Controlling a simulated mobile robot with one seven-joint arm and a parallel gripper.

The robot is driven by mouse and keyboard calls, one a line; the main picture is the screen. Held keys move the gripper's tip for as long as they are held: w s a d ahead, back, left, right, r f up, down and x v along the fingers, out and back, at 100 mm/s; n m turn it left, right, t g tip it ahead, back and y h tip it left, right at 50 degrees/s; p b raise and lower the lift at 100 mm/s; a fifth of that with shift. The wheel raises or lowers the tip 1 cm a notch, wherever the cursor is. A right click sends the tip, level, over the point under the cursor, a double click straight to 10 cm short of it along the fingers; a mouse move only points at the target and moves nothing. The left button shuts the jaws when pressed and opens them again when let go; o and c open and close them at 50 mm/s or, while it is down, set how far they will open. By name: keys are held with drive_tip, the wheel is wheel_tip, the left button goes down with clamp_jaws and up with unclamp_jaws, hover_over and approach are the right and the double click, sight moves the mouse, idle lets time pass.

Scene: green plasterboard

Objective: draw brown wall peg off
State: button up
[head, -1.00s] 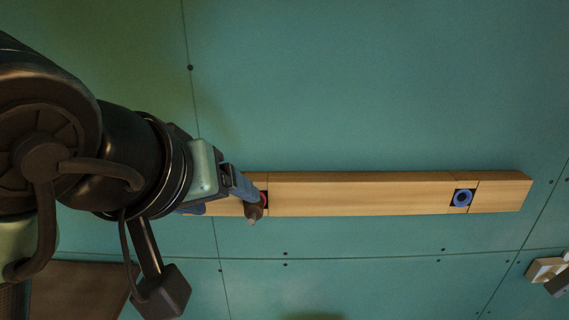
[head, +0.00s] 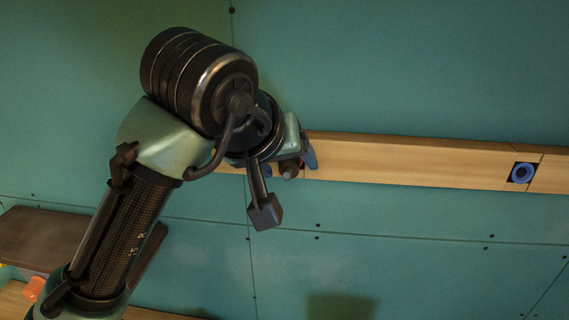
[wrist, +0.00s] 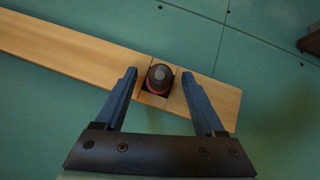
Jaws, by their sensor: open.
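The brown wall peg (wrist: 159,74) stands out of a dark square socket with a red ring in a wooden wall rail (wrist: 75,52). In the head view the peg's blunt end (head: 289,171) shows beside my gripper, and its base is hidden. My gripper (wrist: 158,86) is open, with one blue finger on each side of the peg in the wrist view. Clear gaps show between the peg and both fingers. In the head view my gripper (head: 301,160) is at the rail, partly hidden behind my wrist.
A second socket with a blue ring (head: 522,173) sits farther right on the rail and holds no peg. Green wall panels (head: 400,70) surround the rail. A brown shelf (head: 40,238) and an orange object (head: 35,288) are at lower left, near my arm.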

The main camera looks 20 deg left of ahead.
drive_tip(key=shift+c, duration=0.2)
clamp_jaws()
drive_tip(key=c, duration=0.6)
unclamp_jaws()
clamp_jaws()
drive_tip(key=shift+s, duration=0.2)
drive_tip(key=shift+s+d+r+p, duration=0.1)
drive_tip(key=shift+s+d+r, duration=0.15)
drive_tip(key=shift+s, duration=0.7)
drive_tip(key=shift+s+d+r+p, duration=0.1)
drive_tip(key=shift+s+d, duration=0.2)
drive_tip(key=shift+s, duration=0.6)
drive_tip(key=shift+s+d+r+p, duration=0.1)
drive_tip(key=shift+s+d+r, duration=0.15)
drive_tip(key=shift+s, duration=0.7)
